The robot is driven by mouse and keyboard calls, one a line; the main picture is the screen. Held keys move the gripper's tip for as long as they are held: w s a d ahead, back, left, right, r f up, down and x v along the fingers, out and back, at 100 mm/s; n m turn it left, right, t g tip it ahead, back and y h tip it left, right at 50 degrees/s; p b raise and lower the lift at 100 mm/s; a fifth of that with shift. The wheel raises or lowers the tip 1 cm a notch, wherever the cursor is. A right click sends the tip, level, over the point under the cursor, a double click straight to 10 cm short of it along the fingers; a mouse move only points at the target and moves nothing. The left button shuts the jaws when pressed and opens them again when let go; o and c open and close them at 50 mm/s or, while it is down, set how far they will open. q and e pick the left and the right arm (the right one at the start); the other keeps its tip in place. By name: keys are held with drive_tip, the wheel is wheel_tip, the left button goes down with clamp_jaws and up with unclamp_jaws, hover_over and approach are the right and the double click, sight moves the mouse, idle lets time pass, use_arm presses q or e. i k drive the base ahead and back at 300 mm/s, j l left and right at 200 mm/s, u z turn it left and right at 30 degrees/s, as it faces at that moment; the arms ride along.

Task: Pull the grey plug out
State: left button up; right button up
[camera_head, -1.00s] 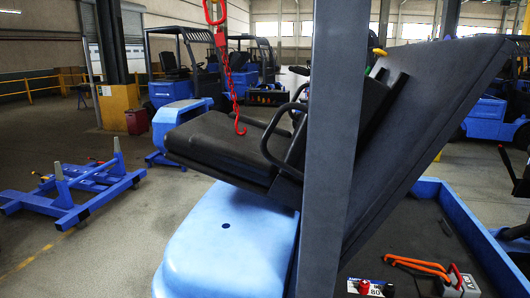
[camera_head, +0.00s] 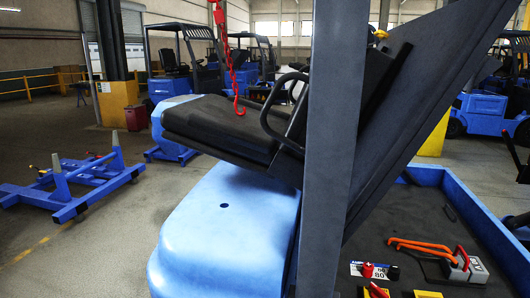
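The grey plug (camera_head: 468,269) lies low at the right, in the open battery compartment of the blue forklift. It is a blocky grey connector with a red handle (camera_head: 463,257) on it. Two orange cables (camera_head: 420,246) run into it from the left. Whether it is seated in a mating part cannot be told at this size. Neither of my grippers can be made out in this view.
The forklift's seat (camera_head: 220,122) and hood are tilted up, with a red hook and chain (camera_head: 232,75) above. A grey post (camera_head: 335,150) blocks part of the view. Red and black terminals (camera_head: 368,269) sit beside a label. A blue stand (camera_head: 75,185) is at left.

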sight(459, 271)
drive_tip(key=z, duration=1.35)
drive_tip(key=i+j, duration=0.1)
drive_tip(key=i+u, duration=0.05)
